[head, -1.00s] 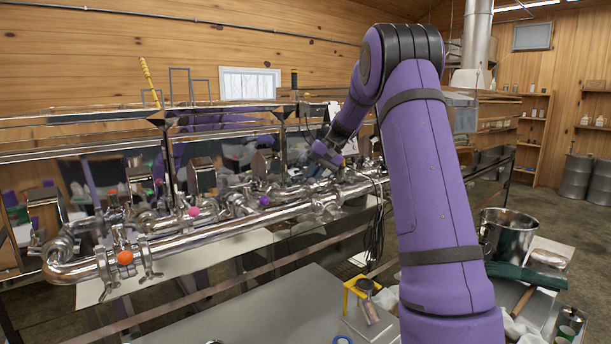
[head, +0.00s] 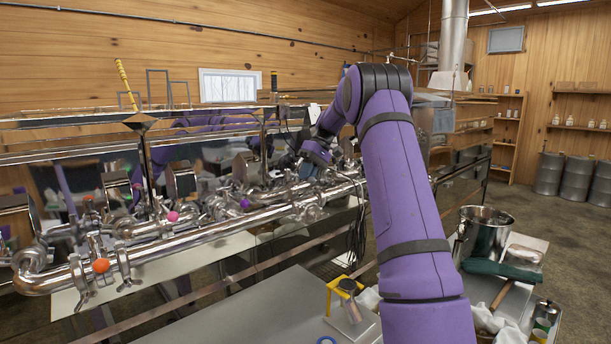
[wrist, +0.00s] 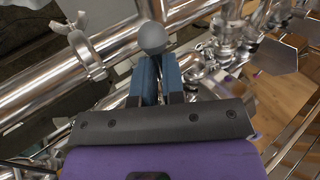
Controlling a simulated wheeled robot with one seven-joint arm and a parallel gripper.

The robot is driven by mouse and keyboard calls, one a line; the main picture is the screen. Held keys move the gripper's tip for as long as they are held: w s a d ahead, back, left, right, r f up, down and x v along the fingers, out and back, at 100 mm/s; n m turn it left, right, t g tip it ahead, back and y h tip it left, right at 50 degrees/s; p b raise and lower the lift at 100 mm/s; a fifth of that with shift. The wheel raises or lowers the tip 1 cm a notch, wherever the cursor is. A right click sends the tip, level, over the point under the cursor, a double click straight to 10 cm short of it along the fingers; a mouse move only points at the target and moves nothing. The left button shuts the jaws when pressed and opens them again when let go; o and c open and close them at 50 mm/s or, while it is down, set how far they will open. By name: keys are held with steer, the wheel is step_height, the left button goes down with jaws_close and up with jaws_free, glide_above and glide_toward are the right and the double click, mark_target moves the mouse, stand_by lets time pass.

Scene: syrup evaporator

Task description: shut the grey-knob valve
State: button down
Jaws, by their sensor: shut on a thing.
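The grey knob (wrist: 152,37) shows in the wrist view as a round ball right at my fingertips, in front of a steel pipe. My gripper (wrist: 156,66) has its two blue fingers close together, shut on the grey-knob valve's handle just at the knob. The handle's stem is mostly hidden between the fingers, so its angle is hard to tell. In the head view my gripper (head: 308,172) is down at the far part of the steel piping, and the grey knob cannot be made out there.
Other valves on the piping carry an orange knob (head: 101,266), a pink knob (head: 173,216) and a purple knob (head: 245,203). A wing-nut clamp (wrist: 78,40) sits left of my fingers. A steel pot (head: 484,232) stands at right.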

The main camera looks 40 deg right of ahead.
stand_by(0.3)
steer(key=c, duration=1.5)
jaws_free()
steer(key=shift+d, duration=0.1)
steer(key=shift+r, duration=0.1)
steer(key=v, duration=1)
steer(key=shift+d+r, duration=0.15)
steer(key=shift+r, duration=0.1)
